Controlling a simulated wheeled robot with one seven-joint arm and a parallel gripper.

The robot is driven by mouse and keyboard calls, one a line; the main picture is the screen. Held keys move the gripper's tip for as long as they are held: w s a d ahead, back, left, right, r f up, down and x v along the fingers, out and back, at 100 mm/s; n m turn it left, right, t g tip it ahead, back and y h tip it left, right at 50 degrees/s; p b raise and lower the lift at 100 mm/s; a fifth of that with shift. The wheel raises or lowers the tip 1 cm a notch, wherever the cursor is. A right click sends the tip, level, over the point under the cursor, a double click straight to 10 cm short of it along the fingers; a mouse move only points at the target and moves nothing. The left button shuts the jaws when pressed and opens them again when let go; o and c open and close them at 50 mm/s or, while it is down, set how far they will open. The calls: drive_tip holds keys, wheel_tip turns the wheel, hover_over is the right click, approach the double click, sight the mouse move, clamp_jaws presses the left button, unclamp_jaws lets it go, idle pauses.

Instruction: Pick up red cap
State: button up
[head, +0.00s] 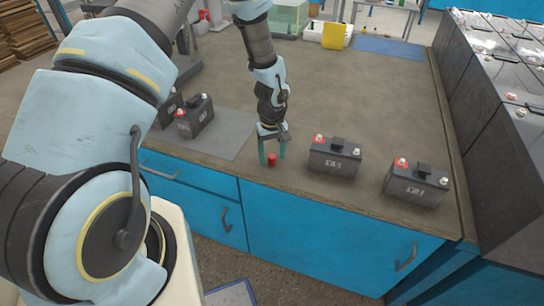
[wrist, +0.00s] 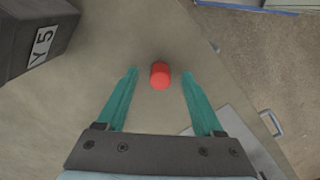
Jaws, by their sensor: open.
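The red cap (head: 272,160) is a small red cylinder standing on the brown bench top near its front edge. It also shows in the wrist view (wrist: 160,76), just beyond and between the two teal fingertips. My gripper (head: 271,160) points down over the cap with its fingers apart. In the wrist view, my gripper (wrist: 159,73) is open and empty, with a clear gap between each finger and the cap. I cannot tell exactly how high the fingertips are above the bench.
A dark battery (head: 335,157) stands just right of my gripper, and another battery (head: 417,184) is farther right. A yellow box (head: 334,36) is at the back. The middle of the bench (head: 370,90) is clear.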

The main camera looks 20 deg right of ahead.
drive_tip(key=shift+c, duration=0.3)
clamp_jaws()
idle(0.3)
